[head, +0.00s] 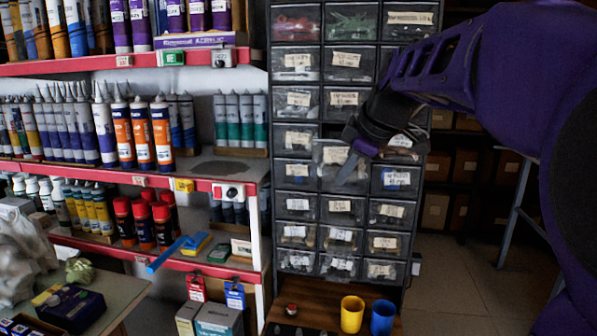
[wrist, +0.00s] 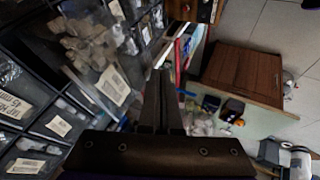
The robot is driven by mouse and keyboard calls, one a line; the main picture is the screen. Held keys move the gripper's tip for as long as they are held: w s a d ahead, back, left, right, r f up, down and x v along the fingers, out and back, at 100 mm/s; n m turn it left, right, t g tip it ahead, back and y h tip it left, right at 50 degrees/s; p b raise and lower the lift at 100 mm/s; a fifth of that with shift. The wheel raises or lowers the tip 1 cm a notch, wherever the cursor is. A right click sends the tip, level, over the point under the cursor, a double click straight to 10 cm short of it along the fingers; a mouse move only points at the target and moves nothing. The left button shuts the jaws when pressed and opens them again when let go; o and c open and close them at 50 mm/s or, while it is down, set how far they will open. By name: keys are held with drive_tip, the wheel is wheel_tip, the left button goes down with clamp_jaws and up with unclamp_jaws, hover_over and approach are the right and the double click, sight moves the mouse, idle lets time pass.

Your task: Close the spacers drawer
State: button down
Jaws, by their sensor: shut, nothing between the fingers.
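A tall black cabinet (head: 320,130) of small clear-fronted drawers with white labels stands in the middle of the head view. One drawer (head: 330,154) in its middle column is pulled out, with a dark gap above it. In the wrist view this open drawer (wrist: 112,85) is at upper left, holding pale fittings. I cannot read its label well enough to tell that it is the spacers drawer. My gripper (head: 347,172) is shut and empty, in front of the open drawer at its right side. In the wrist view my gripper (wrist: 161,78) lies right of the drawer front; contact is unclear.
Red-edged shelves (head: 120,172) of tubes and cans stand left of the cabinet. A yellow cup (head: 352,314) and a blue cup (head: 382,318) stand on the wooden ledge below the drawers. Open floor (head: 460,285) lies to the right.

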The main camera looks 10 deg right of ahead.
drive_tip(key=w+d+p, duration=0.1)
drive_tip(key=w+p, duration=0.1)
drive_tip(key=w, duration=0.3)
drive_tip(key=w+d+p, duration=0.2)
drive_tip(key=w, duration=0.3)
drive_tip(key=w+d+p, duration=0.2)
drive_tip(key=w, duration=0.3)
drive_tip(key=shift+w, duration=0.2)
drive_tip(key=shift+w+d, duration=0.1)
drive_tip(key=shift+w, duration=0.2)
drive_tip(key=shift+r, duration=0.15)
